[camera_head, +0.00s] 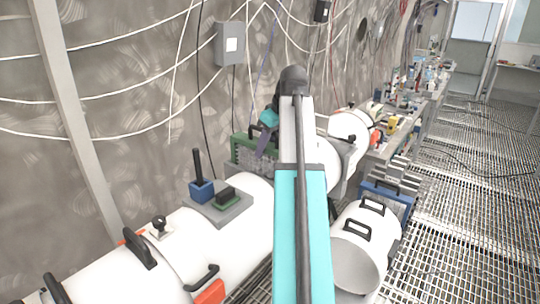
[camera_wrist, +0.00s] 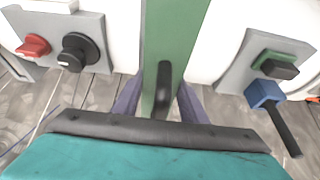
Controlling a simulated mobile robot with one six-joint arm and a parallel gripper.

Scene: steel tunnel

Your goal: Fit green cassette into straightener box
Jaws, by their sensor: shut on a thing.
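The green cassette (camera_head: 240,143) is a thin green frame with a grey grid face. It stands upright at the gap between two white duct sections, near the wall. In the wrist view its green edge (camera_wrist: 182,38) runs up the middle, with a black handle (camera_wrist: 164,84) on it. My gripper (camera_head: 265,146) has its purple fingers on both sides of this handle and is shut on it. My arm hides part of the cassette and the gap in the head view. I cannot make out the straightener box for certain, or how deep the cassette sits.
The near white duct (camera_head: 262,212) carries a grey plate with a blue lever (camera_head: 201,188) and a green-black switch (camera_head: 228,198). A blue cassette (camera_head: 385,194) and a loose white duct piece (camera_head: 364,245) stand right of my arm. Grating floor lies clear at right.

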